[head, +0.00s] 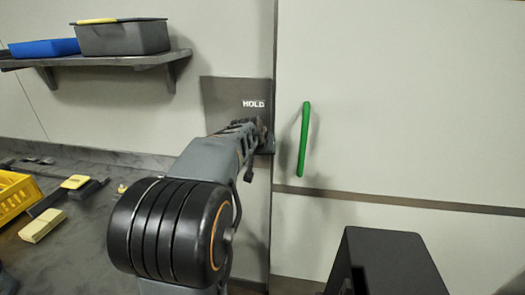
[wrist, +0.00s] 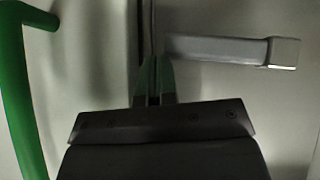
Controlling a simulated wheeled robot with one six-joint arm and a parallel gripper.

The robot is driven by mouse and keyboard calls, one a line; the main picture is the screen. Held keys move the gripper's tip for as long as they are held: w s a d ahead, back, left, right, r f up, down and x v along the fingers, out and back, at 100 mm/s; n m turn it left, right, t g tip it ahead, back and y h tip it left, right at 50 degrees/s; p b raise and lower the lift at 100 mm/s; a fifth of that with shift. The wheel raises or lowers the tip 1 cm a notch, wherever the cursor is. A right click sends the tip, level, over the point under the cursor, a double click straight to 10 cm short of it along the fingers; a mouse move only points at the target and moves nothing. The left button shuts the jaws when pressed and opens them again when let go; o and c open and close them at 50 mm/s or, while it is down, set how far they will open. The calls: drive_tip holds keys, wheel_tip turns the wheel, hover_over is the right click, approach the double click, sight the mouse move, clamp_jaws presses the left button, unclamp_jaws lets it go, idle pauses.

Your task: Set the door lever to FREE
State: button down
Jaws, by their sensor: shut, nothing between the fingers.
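The door lever (wrist: 225,50) is a grey bar with a paler square end (wrist: 283,53), lying nearly level in the wrist view. Its left end is close to my gripper (wrist: 154,75), whose fingers are together and empty; I cannot tell whether they touch it. In the head view my gripper (head: 262,138) is at the lower right of a dark plate (head: 222,95) marked HOLD (head: 254,104). My arm hides the lever there. No FREE mark shows. A green upright handle (head: 304,140) is just right of my gripper; it also shows at the left of the wrist view (wrist: 18,95).
A wall shelf (head: 110,61) at upper left holds a grey bin (head: 122,40) and a blue tray (head: 45,49). A yellow crate (head: 14,196) and small items lie on the dark counter (head: 85,240). A black box (head: 385,262) stands at lower right. The pale panel (head: 420,110) right of the handle is clear.

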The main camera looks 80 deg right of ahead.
drive_tip(key=shift+f, duration=0.15)
drive_tip(key=a+r+p, duration=0.2)
drive_tip(key=a+r, duration=0.5)
drive_tip(key=r, duration=0.4)
drive_tip(key=shift+s+r, duration=0.2)
drive_tip(key=shift+s, duration=0.25)
drive_tip(key=shift+a, duration=0.1)
